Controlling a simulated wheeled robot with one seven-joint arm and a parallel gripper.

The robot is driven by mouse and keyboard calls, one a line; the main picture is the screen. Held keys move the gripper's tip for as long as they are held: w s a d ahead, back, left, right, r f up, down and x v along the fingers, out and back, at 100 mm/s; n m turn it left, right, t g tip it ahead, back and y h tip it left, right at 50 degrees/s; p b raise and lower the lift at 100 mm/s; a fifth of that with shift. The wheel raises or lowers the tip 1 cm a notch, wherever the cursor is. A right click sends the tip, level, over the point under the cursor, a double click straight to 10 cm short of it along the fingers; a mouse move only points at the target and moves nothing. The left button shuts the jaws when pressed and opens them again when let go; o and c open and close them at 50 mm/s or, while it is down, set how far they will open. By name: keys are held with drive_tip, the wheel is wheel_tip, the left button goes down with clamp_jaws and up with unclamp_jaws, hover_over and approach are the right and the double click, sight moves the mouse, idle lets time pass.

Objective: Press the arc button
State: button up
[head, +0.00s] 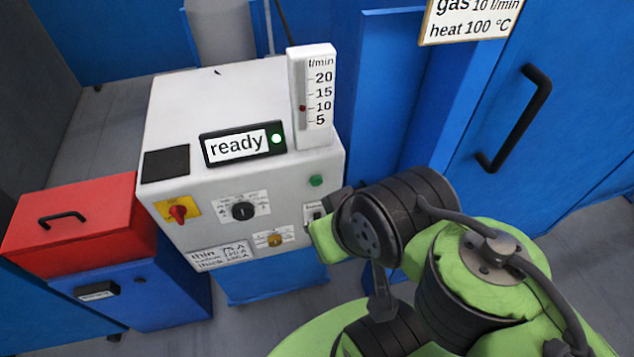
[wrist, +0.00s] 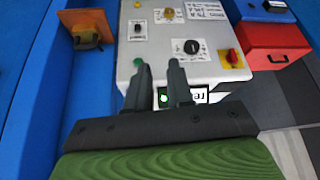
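A small round green button (head: 316,181) is on the upper right of the white machine's front panel; no readable label marks it as the arc button. In the wrist view, where the panel appears inverted, the green button (wrist: 138,62) shows just beyond the tip of the left finger. My gripper (wrist: 156,66) has its two dark fingers apart, with nothing between them. Whether a finger touches the button cannot be told. In the head view my arm hides the fingers. The white machine (head: 225,100) has a display (head: 240,146) reading "ready" with a lit green lamp.
The panel also carries a red switch (head: 178,212), a black knob (head: 243,211), a yellow knob (head: 274,240) and a small switch (head: 315,213). A flow gauge (head: 313,97) stands on top. A red toolbox (head: 80,220) is left; a blue cabinet (head: 530,180) is right.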

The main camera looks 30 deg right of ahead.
clamp_jaws()
idle(1.1)
